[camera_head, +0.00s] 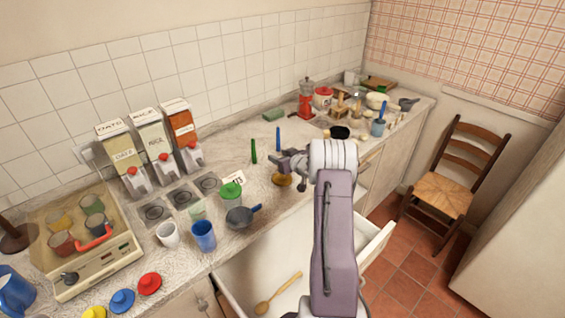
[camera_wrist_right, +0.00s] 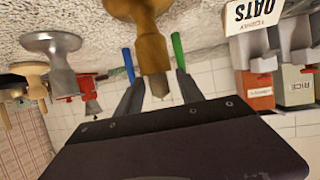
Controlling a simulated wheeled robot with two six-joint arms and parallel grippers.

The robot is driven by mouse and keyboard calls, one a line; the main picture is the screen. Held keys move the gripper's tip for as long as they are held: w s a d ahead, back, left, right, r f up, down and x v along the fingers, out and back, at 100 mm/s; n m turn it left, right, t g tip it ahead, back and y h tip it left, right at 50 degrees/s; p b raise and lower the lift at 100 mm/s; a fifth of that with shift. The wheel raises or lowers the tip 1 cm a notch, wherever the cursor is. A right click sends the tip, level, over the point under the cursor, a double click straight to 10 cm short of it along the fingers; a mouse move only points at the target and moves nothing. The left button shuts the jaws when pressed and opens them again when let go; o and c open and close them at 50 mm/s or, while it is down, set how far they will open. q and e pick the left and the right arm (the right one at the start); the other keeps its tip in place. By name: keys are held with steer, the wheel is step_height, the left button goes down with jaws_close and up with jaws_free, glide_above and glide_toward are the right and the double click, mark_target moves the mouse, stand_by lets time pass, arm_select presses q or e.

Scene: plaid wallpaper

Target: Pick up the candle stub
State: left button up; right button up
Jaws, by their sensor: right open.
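My right gripper (camera_head: 281,163) is open over the counter, pointing left; its arm rises from the bottom of the head view. The right wrist view is upside down. There the open dark fingers (camera_wrist_right: 160,88) lie either side of a brass candle holder (camera_wrist_right: 152,50). In the head view the brass base (camera_head: 282,180) shows under the gripper, and the stub is hidden. My left gripper is not in view.
A green stick (camera_head: 253,151) and a blue stick (camera_head: 278,139) stand upright behind the gripper. A dark saucepan (camera_head: 240,216) and a green-lidded jar (camera_head: 231,192) stand to its left. A silver holder (camera_wrist_right: 62,72) stands nearby. An open drawer (camera_head: 377,243) juts out below.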

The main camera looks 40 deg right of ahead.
steer(key=shift+w+f, duration=0.25)
steer(key=shift+w, duration=0.25)
steer(key=shift+s, duration=0.15)
jaws_close()
steer(key=shift+r, duration=0.1)
step_height(320, 180, up, 28)
steer(key=p, duration=0.9)
